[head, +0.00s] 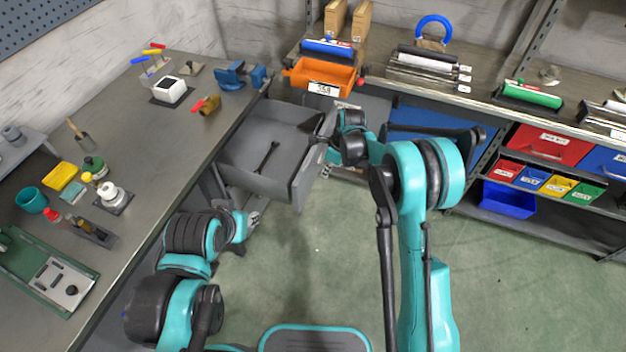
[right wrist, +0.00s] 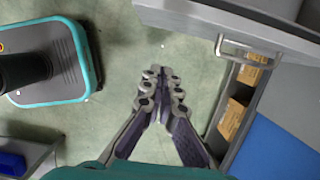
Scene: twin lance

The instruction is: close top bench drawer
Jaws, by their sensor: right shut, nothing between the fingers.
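The top bench drawer (head: 298,186) is grey and stands pulled out from the workbench in the head view. A dark tool (head: 266,158) lies inside it. In the right wrist view the drawer's grey front (right wrist: 200,22) and its metal handle (right wrist: 245,52) are at the upper right. My right gripper (right wrist: 163,76) is shut and empty, pointing down beside the drawer front, with a gap to the handle in that view. In the head view it (head: 328,168) is partly hidden by its wrist. My left gripper (head: 254,214) is low beside the bench, its fingers too small to read.
The left bench top (head: 150,140) carries several tools, a blue vise (head: 232,76) and a yellow block (head: 60,176). An orange bin (head: 320,74) sits on the back bench. Coloured bins (head: 550,145) fill the right shelves. Green floor (head: 320,270) is open in front of the drawer.

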